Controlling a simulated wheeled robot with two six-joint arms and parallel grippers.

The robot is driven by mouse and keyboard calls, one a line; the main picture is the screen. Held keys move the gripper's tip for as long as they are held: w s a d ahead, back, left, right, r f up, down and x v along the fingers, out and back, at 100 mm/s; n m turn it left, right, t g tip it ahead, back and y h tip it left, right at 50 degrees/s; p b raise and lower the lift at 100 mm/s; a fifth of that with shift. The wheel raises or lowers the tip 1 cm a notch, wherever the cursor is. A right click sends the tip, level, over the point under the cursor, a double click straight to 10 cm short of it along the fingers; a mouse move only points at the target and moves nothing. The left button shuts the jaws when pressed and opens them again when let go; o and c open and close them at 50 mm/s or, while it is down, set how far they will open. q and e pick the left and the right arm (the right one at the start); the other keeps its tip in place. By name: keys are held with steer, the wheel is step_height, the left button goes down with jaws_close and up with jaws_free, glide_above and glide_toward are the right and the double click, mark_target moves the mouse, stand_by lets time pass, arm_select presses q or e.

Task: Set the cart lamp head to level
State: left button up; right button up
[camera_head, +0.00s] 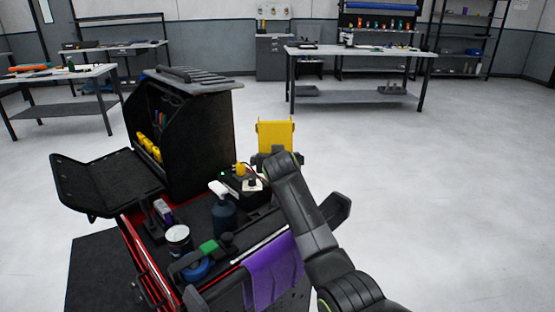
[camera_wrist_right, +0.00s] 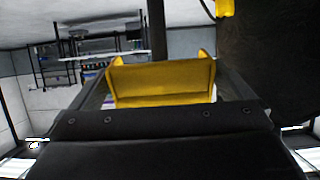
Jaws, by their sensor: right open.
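The yellow lamp head (camera_head: 276,133) stands at the far right side of the cart in the head view, with two small upright corners on its top edge. My right gripper (camera_head: 277,160) is just in front of and below it, partly covering its lower part. In the right wrist view the yellow lamp head (camera_wrist_right: 162,82) lies ahead, in the gap between the open fingers of my right gripper (camera_wrist_right: 164,92). I cannot tell whether the fingers touch it. Its joint and mount are hidden behind my gripper and arm. My left gripper is not in view.
The cart (camera_head: 133,250) carries a black cabinet (camera_head: 215,115), a spray bottle (camera_head: 223,215), a tin (camera_head: 178,242), a black box (camera_head: 243,184) and a purple cloth (camera_head: 274,272). A black side tray (camera_head: 105,183) sticks out left. Open floor (camera_head: 450,190) lies to the right.

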steer(key=shift+s+a+r, duration=0.1)
steer(key=shift+s+r, duration=0.15)
steer(key=shift+s, duration=0.1)
steer(key=shift+c, duration=0.8)
steer(key=c, duration=1)
steer(key=shift+r+p, duration=0.15)
steer(key=shift+p, duration=0.5)
arm_select(q)
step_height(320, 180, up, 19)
steer(key=p, duration=1.7)
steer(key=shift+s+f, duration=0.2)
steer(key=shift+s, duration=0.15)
arm_select(e)
steer(key=s+r+g, duration=0.1)
steer(key=g, duration=0.1)
steer(key=s+r+g, duration=0.1)
steer(key=s+g, duration=0.1)
steer(key=s+r+g, duration=0.1)
steer(key=g, duration=0.2)
steer(key=shift+s+a, duration=0.1)
steer(key=shift+s, duration=0.15)
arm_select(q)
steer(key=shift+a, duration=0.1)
